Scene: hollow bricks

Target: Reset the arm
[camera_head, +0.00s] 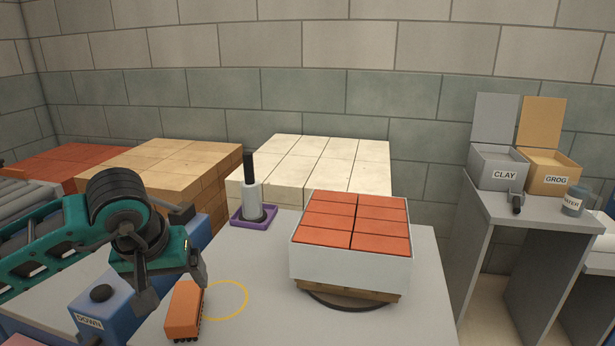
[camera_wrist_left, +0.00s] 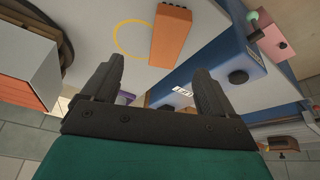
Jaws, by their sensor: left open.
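My left gripper (camera_head: 172,284) hangs from the teal left arm at the left of the head view, over the table's left side. Its fingers are apart with nothing between them; the left wrist view also shows the open, empty fingers (camera_wrist_left: 157,78). A single orange brick (camera_head: 183,312) lies on the table just below the gripper, apart from the fingers in the left wrist view (camera_wrist_left: 171,36). It lies beside a yellow ring mark (camera_head: 244,303). My right gripper is in neither view.
A white crate (camera_head: 345,272) of several red bricks stands on a wooden pallet on the grey table (camera_head: 262,325). A blue box labelled DOWN (camera_head: 92,317) is close to the gripper. A purple tray (camera_head: 240,220) stands behind. Brick stacks line the wall.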

